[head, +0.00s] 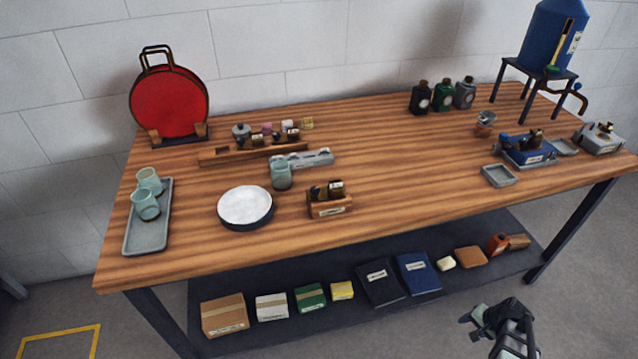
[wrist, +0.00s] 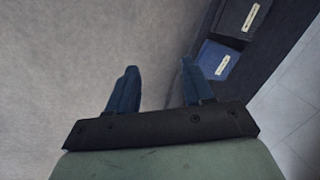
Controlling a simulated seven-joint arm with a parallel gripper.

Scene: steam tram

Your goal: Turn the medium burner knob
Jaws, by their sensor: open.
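I cannot make out a burner or a knob marked as medium in either view. A small grey unit (head: 598,138) with dark and yellowish parts on top stands at the table's right end; its details are too small to tell. A blue box-like unit (head: 528,152) with dark parts on top stands to its left. My gripper (head: 472,315) is low in front of the table, apart from everything on it. In the wrist view my gripper (wrist: 158,72) is open, with nothing between its two fingers and grey floor beyond.
The wooden table (head: 400,185) holds a red round item (head: 170,100), a grey tray (head: 148,232), a white-topped disc (head: 245,205), bottles (head: 443,95) and a blue tank (head: 552,38) on a stand. The front floor is open.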

